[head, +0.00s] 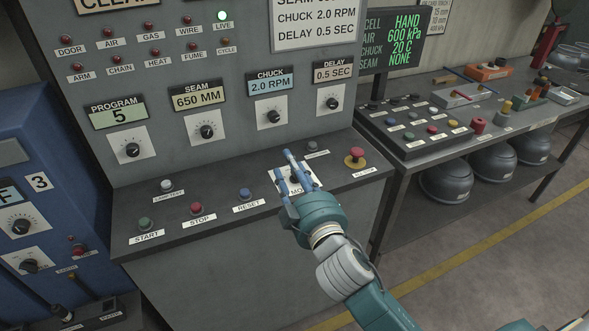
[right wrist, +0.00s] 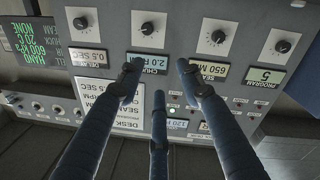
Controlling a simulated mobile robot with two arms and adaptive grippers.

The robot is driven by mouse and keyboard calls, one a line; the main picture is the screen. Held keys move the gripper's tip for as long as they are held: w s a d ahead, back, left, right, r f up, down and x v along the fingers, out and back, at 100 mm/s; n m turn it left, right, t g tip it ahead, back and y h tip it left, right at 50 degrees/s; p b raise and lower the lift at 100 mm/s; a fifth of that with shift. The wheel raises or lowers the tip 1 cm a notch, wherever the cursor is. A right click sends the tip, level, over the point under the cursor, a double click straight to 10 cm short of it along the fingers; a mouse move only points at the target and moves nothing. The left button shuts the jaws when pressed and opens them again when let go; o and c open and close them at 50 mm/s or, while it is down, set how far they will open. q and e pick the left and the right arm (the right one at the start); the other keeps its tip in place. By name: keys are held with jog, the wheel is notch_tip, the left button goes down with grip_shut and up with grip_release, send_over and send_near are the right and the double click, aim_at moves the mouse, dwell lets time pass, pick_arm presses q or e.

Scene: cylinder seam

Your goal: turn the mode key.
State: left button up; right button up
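My right gripper (head: 290,171) is over the sloped desk of the grey control cabinet, in front of a white plate with a label (head: 297,190) that reads "MO", the rest being covered. I cannot make out the mode key itself; the blue fingers cover most of the plate. In the right wrist view the three fingers of the right gripper (right wrist: 159,72) are spread apart with nothing between them. I cannot tell whether any finger touches the plate. My left gripper is not in view.
The red emergency button (head: 355,155) stands close to the right of the gripper. The reset button (head: 245,193), stop button (head: 196,208) and start button (head: 144,223) are to its left. Dials line the upright panel behind. A workbench (head: 455,133) with a button box (head: 412,122) is at right.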

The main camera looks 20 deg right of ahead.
jog(key=s+a+r+n+y, duration=0.1)
jog(key=a+r+n+y, duration=1.5)
jog(key=a+r+n, duration=0.15)
jog(key=s+a+f+n+g+y, duration=0.3)
jog(key=a+n+g, duration=0.4)
jog(key=n+g, duration=0.35)
jog(key=w+d+f+n+g+h, duration=0.2)
jog(key=w+d+f+h, duration=0.15)
jog(key=f, duration=0.35)
jog(key=w+d+f+n+g+h, duration=0.1)
jog(key=w+d+f+n+h, duration=0.15)
jog(key=f+h, duration=0.35)
jog(key=w+d+f+m+h, duration=0.15)
jog(key=d+h, duration=0.35)
jog(key=d, duration=0.7)
jog(key=w+d+m+h, duration=0.1)
jog(key=w+d+h, duration=0.25)
jog(key=d, duration=0.75)
jog(key=shift+h, duration=0.3)
jog(key=p+x, duration=0.1)
jog(key=x, duration=0.2)
jog(key=p+x, duration=0.1)
jog(key=x, duration=0.3)
jog(key=p+x, duration=0.1)
jog(key=x, duration=0.2)
jog(key=shift+s+d+f, duration=0.1)
jog(key=shift+s+f, duration=0.1)
jog(key=shift+f, duration=0.2)
